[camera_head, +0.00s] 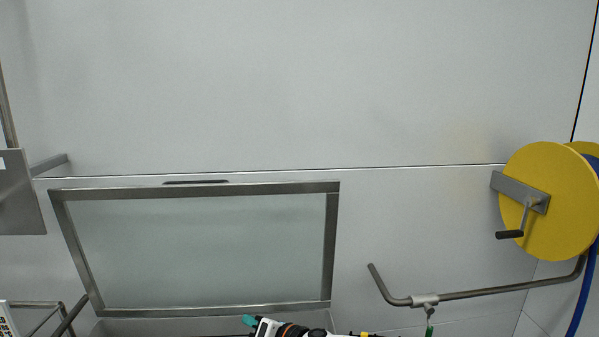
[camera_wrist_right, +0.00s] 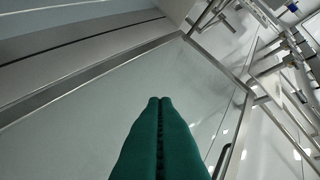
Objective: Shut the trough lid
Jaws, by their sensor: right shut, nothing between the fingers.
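The trough lid (camera_head: 200,250) is a clear panel in a grey metal frame. It stands raised, tilted up towards the wall, in the head view. A dark bar that looks like its handle (camera_head: 196,182) shows at its top edge. Below it, part of the trough (camera_head: 190,326) shows at the picture's bottom edge. My right gripper (camera_head: 248,321) is low, in front of the lid's bottom edge. In the right wrist view its green fingers (camera_wrist_right: 160,101) are shut and empty, over the lid panel (camera_wrist_right: 95,125). Contact cannot be told. My left gripper is out of view.
A yellow hose reel (camera_head: 545,200) with a crank and blue hose is on the right. A bent metal pipe (camera_head: 480,294) runs below it. A grey metal plate (camera_head: 20,192) is at the left edge, above a button panel (camera_head: 6,322). The wall above the lid is bare.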

